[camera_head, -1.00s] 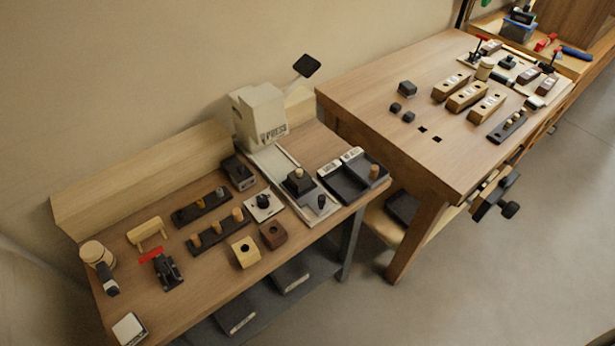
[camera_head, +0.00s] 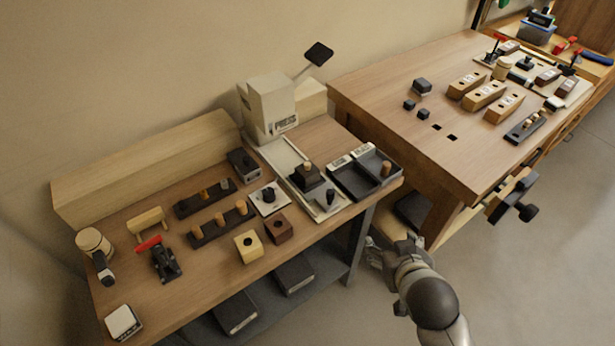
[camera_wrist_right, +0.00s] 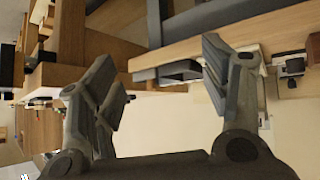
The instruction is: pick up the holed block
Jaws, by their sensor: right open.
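Two blocks with a hole in the top stand near the front edge of the left bench in the head view. One is a pale wooden block (camera_head: 248,254); beside it, to its right, is a dark brown block (camera_head: 279,235). My right gripper (camera_head: 375,252) is low in front of the bench's right leg, apart from both blocks and to their right. In the right wrist view the two fingers of my right gripper (camera_wrist_right: 165,90) are spread, with nothing between them. My left gripper does not show.
The left bench (camera_head: 205,270) also bears pegged dark racks (camera_head: 222,225), a red-handled clamp (camera_head: 160,258), a press (camera_head: 270,108) and a divided black tray (camera_head: 358,180). A taller bench (camera_head: 400,85) stands to the right. Dark boxes (camera_head: 294,275) lie on the shelf below.

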